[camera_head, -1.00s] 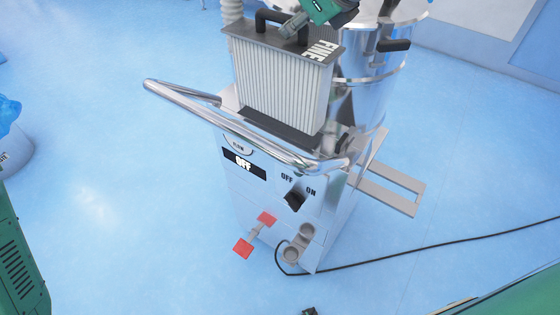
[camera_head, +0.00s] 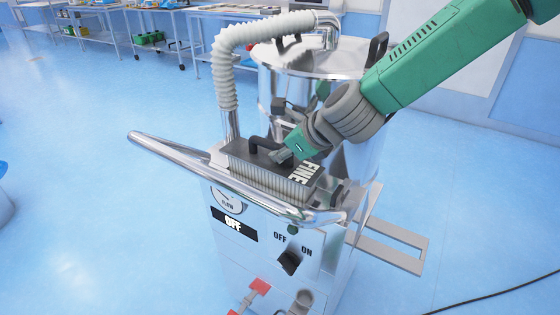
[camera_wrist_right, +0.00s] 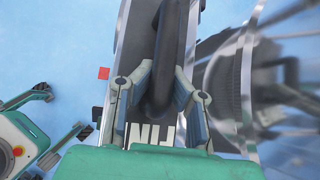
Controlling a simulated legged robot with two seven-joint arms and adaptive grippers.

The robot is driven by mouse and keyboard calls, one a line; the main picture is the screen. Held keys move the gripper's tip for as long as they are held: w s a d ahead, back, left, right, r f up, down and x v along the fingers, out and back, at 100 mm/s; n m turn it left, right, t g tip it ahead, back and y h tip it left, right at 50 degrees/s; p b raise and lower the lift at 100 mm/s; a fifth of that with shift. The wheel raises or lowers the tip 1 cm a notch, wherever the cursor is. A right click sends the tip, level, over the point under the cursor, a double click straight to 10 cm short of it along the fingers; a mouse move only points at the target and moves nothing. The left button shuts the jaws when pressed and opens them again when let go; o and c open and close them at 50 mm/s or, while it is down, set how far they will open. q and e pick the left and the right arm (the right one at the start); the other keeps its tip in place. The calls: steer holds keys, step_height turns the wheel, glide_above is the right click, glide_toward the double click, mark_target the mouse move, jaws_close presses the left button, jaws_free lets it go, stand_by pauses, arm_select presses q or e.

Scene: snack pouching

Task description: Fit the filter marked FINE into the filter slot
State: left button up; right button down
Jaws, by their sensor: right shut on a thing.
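The filter marked FINE (camera_head: 308,170) has a dark top plate, a black handle and pleated grey sides. It sits upright and low in the top of the machine, in the filter slot, with only a short strip of its pleats showing above the rim. My right gripper (camera_head: 282,155) is shut on its handle from above. In the right wrist view the fingers of my right gripper (camera_wrist_right: 158,100) lie on both sides of the dark handle (camera_wrist_right: 170,55), with part of the lettering below. The slot's inside is hidden by the filter.
The machine has a front rail (camera_head: 165,148), an OFF display (camera_head: 233,224), a switch (camera_head: 289,262) and a shiny drum (camera_head: 285,90) behind. A white hose (camera_head: 226,70) rises beside the filter. Benches (camera_head: 160,35) stand at the back.

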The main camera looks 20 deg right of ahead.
mark_target(270, 182)
steer(key=shift+w+f, duration=0.1)
steer(key=shift+f, duration=0.75)
steer(key=shift+f+b, duration=0.45)
steer(key=shift+f, duration=0.15)
steer(key=c, duration=1.6)
jaws_free()
